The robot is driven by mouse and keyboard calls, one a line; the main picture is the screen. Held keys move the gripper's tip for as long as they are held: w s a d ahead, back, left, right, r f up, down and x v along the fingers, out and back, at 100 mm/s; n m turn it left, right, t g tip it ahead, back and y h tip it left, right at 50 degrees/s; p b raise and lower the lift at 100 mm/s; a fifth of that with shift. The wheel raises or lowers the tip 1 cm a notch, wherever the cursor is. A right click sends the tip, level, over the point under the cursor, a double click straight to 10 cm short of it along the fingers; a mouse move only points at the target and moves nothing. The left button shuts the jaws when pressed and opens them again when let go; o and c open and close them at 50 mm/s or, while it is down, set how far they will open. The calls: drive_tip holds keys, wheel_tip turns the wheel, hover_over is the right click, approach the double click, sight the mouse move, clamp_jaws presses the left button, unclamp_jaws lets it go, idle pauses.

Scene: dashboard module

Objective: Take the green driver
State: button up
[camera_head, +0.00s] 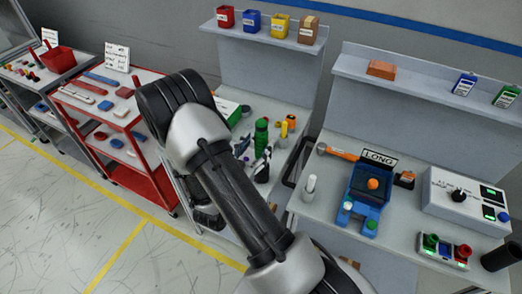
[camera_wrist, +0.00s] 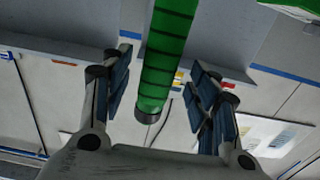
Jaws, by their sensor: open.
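The green driver (camera_head: 261,135) stands upright among other tools on the grey workbench behind my arm in the head view. In the wrist view its green handle with dark bands (camera_wrist: 168,50) runs down from the top edge and ends in a dark cap. My gripper (camera_wrist: 163,85) is open, with one finger on each side of the handle in that view. Gaps show between the handle and both fingers. In the head view my gripper (camera_head: 257,163) is beside the driver's lower part, partly hidden by my arm. The driver's lower end is not clear.
The right bench holds a blue fixture (camera_head: 367,196) and a white control box (camera_head: 463,197). A red cart (camera_head: 125,165) stands left.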

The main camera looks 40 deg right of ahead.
drive_tip(key=x, duration=0.3)
drive_tip(key=shift+d+f, duration=0.15)
drive_tip(key=shift+d, duration=0.05)
drive_tip(key=shift+c, duration=0.2)
clamp_jaws()
idle(0.3)
